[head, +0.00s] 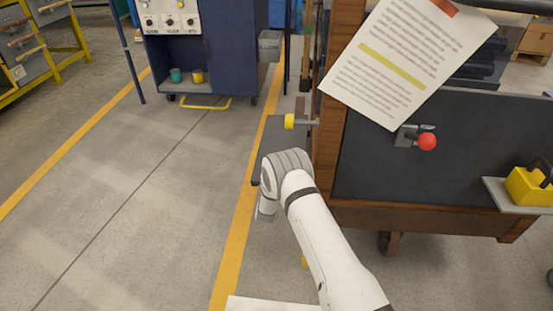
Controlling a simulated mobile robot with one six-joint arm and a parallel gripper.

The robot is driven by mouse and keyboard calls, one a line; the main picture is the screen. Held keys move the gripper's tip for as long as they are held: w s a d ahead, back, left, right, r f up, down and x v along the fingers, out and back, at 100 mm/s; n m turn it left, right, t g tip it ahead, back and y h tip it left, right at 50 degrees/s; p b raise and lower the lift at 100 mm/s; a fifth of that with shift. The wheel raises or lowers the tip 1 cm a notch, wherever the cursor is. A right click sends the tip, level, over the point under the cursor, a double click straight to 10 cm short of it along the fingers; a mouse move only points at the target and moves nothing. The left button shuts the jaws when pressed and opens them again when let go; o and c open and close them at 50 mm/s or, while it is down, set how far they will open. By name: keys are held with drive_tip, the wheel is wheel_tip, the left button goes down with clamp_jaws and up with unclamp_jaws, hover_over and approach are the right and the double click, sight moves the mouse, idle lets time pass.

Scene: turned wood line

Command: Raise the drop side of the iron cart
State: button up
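The cart (331,110) stands at the right, with brown posts and a dark grey panel (375,170) on the side facing me. A latch with a red ball knob (427,141) is on this panel. A yellow knob (289,121) on a metal pin sticks out left from the cart's corner post. A dark grey flat piece (278,132) shows behind my arm; I cannot tell whether it is the drop side. My gripper (266,209) points down left of the cart, apart from the knobs. Its fingers are too unclear to read.
A printed sheet (400,50) covers the cart's upper left part. A yellow object (530,186) sits on a grey shelf (497,192) at right. A blue cabinet (228,50) with a grey bin (270,45) stands behind. The floor at left is clear, with yellow lines.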

drive_tip(key=shift+c, duration=0.4)
clamp_jaws()
drive_tip(key=shift+d+r, duration=0.1)
drive_tip(key=shift+d, duration=0.05)
